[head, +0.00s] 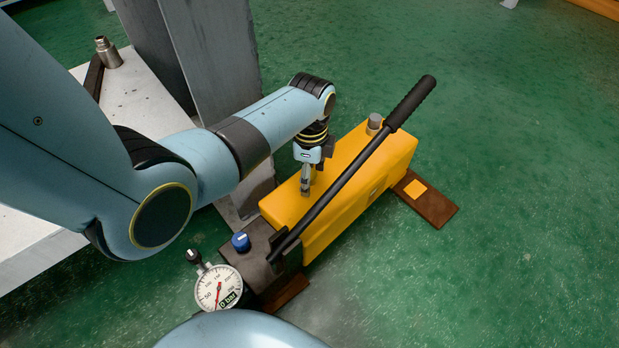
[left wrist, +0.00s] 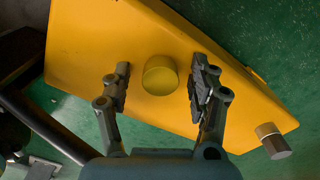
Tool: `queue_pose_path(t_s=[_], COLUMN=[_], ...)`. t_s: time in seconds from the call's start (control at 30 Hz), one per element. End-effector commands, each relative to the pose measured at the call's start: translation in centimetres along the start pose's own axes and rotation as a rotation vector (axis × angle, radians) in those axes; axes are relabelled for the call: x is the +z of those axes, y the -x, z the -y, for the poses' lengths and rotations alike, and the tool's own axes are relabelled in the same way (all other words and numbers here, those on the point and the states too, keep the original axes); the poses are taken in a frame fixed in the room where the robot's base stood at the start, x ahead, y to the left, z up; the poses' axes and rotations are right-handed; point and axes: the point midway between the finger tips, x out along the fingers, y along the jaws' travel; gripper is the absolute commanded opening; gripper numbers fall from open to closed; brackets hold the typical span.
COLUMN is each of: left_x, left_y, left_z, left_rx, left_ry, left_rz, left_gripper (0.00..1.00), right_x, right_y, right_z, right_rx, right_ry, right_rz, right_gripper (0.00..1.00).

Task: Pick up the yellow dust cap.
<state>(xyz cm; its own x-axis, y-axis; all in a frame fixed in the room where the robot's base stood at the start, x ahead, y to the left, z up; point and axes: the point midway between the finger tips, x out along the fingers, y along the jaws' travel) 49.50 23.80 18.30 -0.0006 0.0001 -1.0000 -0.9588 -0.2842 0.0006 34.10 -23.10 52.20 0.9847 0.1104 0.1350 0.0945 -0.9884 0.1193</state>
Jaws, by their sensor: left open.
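The yellow dust cap (left wrist: 160,75) is a short round cap, a little duller than the yellow pump body (left wrist: 85,45) behind it in the left wrist view. My left gripper (left wrist: 160,80) is open, with one finger on each side of the cap and a visible gap to both. In the head view my left gripper (head: 306,190) points down over the top of the pump body (head: 345,185), near its left side. I cannot make out the cap there. Whether it sits on the body or above it is hard to tell. My right gripper is not in view.
The pump's black lever (head: 350,170) slants up close to the right of my gripper. A pressure gauge (head: 218,288) and a blue knob (head: 240,242) sit at the pump's near end. A grey upright (head: 215,60) and pale table (head: 140,105) stand left. Green floor is clear right.

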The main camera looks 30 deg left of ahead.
Motion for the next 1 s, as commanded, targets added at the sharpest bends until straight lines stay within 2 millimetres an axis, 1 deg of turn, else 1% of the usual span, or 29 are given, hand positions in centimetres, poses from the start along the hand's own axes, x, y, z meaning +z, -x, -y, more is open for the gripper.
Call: queue_pose_path(t_s=[0.17,0.5,0.57,1.0], left_x=[-0.02,-0.01,-0.01,-0.01], left_y=[0.04,0.03,0.02,0.23], left_z=[0.03,0.01,0.00,0.02], left_rx=[-0.001,0.000,0.000,-0.001], left_ry=[0.000,0.000,0.000,0.000], left_rz=[0.000,0.000,0.000,0.000], left_gripper=[0.61,0.16,0.09,0.09], right_x=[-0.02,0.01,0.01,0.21], right_y=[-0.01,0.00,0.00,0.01], right_z=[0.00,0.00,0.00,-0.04], right_rx=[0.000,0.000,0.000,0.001], right_ry=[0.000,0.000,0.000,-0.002], right_rz=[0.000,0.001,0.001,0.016], right_gripper=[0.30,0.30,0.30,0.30])
